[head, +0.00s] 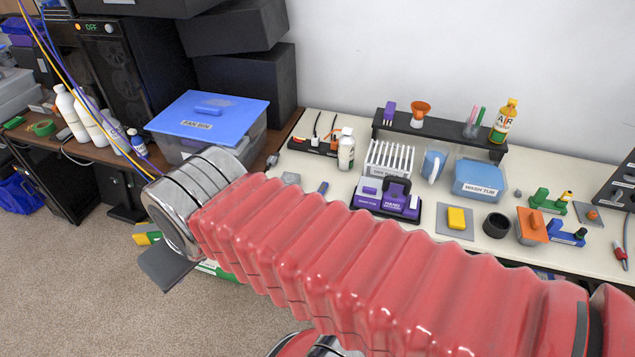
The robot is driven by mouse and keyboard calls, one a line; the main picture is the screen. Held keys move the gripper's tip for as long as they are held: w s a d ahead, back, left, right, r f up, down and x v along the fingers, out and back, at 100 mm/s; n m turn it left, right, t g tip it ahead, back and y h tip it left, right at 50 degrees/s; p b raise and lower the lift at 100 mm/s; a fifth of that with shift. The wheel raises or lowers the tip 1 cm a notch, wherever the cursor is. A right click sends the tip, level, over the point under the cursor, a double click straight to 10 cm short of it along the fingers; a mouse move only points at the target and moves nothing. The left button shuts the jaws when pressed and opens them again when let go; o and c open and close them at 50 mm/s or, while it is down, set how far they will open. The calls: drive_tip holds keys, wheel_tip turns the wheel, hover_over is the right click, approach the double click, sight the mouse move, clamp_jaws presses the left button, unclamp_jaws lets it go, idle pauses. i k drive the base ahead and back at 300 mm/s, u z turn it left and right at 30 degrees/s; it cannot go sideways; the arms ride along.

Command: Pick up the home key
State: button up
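I cannot make out a home key anywhere in the head view. My red ribbed arm crosses the picture from the lower right to a shiny metal joint at the left, and it hides part of the bench front and floor. No gripper fingers can be made out, so I cannot tell whether my gripper is open or holds anything.
A cream bench (330,120) carries a purple hand-washer unit (398,198), a wash tub (480,180), a yellow block (456,217) and a black shelf (440,129). A blue-lidded bin (207,112) stands on the brown desk at left. Carpet (70,290) is open at lower left.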

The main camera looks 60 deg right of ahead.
sight(323, 188)
drive_tip(key=z, duration=0.35)
drive_tip(key=i, duration=0.85)
drive_tip(key=z, duration=0.4)
